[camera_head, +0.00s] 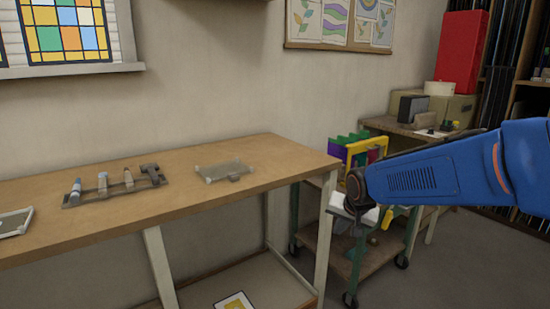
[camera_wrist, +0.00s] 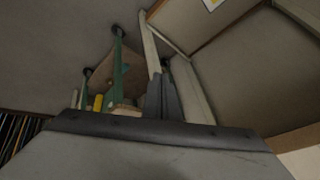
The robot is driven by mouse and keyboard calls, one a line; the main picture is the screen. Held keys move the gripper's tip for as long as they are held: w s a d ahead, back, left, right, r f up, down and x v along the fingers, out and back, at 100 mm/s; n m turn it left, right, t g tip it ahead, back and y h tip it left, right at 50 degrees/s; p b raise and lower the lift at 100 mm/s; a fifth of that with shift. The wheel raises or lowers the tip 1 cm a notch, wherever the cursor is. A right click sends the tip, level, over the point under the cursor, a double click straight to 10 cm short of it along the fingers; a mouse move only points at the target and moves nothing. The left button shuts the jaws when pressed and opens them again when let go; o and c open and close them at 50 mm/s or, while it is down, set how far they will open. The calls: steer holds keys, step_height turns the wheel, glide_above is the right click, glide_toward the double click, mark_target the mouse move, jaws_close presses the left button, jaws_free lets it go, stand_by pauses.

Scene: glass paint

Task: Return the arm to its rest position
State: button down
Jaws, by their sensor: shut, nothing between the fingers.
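My blue arm (camera_head: 430,178) reaches in from the right edge of the head view.
A wooden bench (camera_head: 105,222) carries a tool rack (camera_head: 115,186) and a small grey tray (camera_head: 223,171). The green cart (camera_head: 297,215) holds coloured panels (camera_head: 362,150). A side table (camera_head: 395,124) with boxes stands behind. Floor (camera_head: 470,270) shows at the lower right.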

steer(key=s+d+n, duration=0.1)
steer(key=s+d, duration=0.2)
steer(key=s, duration=0.7)
steer(key=s+d+n+g, duration=0.1)
steer(key=s+d, duration=0.2)
steer(key=s, duration=0.8)
steer(key=s+d+n, duration=0.2)
steer(key=s+d, duration=0.1)
steer(key=s, duration=0.7)
steer(key=shift+s+d+r+g+h, duration=0.2)
steer(key=shift+s+r+g+h, duration=0.1)
steer(key=shift+h, duration=0.1)
